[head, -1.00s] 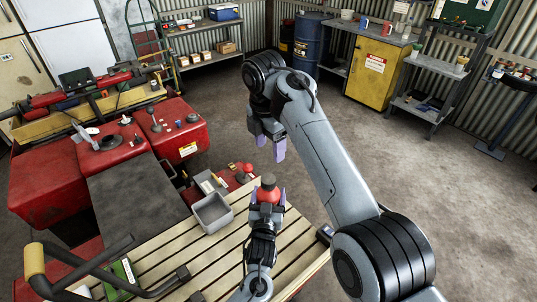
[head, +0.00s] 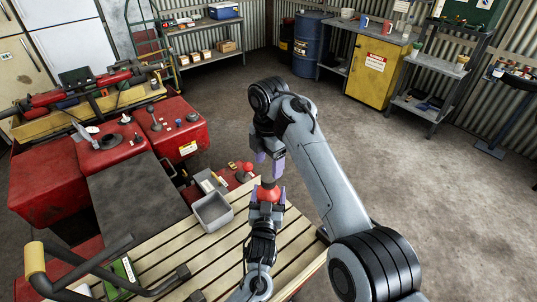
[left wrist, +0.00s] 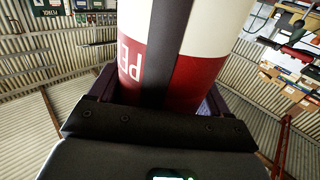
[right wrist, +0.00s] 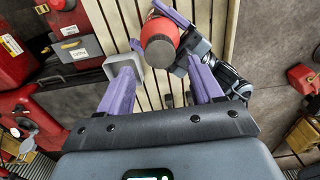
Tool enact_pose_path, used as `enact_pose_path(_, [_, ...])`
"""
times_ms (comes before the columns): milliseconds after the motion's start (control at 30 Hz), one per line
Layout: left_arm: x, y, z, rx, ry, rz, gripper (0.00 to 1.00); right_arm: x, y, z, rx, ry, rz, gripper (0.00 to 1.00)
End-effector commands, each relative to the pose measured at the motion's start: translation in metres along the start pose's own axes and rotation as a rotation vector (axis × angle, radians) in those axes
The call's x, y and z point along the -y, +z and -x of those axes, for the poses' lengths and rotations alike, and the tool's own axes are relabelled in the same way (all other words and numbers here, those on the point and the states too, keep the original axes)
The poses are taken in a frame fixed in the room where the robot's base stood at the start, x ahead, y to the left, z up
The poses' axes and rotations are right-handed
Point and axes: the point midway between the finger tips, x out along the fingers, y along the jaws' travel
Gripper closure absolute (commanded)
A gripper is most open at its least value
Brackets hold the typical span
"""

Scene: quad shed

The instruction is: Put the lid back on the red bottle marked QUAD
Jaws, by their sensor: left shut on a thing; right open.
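The red bottle (head: 268,194) stands roughly upright, held by my left gripper (head: 267,199) above the slatted bench. In the left wrist view the bottle (left wrist: 200,80) is large, with white and red areas, a dark band and partly visible letters; I cannot read QUAD. My right gripper (head: 269,163) is open just above the bottle's top. In the right wrist view the bottle (right wrist: 160,42) shows a dark brownish round top, just beyond and between the spread purple fingers (right wrist: 164,70). I cannot tell whether that top is a lid. No separate lid is clearly seen.
A grey open tray (head: 212,214) sits on the slatted bench (head: 200,258), left of the bottle. A red knob (head: 248,168) is close behind the grippers. The red quad (head: 60,165) fills the left. Concrete floor (head: 400,180) is clear to the right.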

Motion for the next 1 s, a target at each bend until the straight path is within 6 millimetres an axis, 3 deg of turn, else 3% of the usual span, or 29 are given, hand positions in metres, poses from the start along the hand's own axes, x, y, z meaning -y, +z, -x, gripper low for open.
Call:
enact_pose_path(200, [0.0, 0.001, 0.0, 0.001, 0.0, 0.0, 1.0, 0.0, 0.0, -0.03, 0.0, -0.001, -0.001, 0.34])
enact_pose_path(400, [0.0, 0.001, 0.0, 0.001, 0.0, 0.0, 1.0, 0.0, 0.0, -0.048, 0.001, 0.0, 0.0, 0.34])
enact_pose_path(833, [0.0, 0.001, 0.0, 0.001, 0.0, 0.0, 1.0, 0.0, 0.0, -0.054, 0.001, 0.0, 0.0, 0.34])
enact_pose_path(1000, [0.0, 0.001, 0.0, 0.001, 0.0, 0.0, 1.0, 0.0, 0.0, -0.054, 0.001, 0.0, 0.0, 0.59])
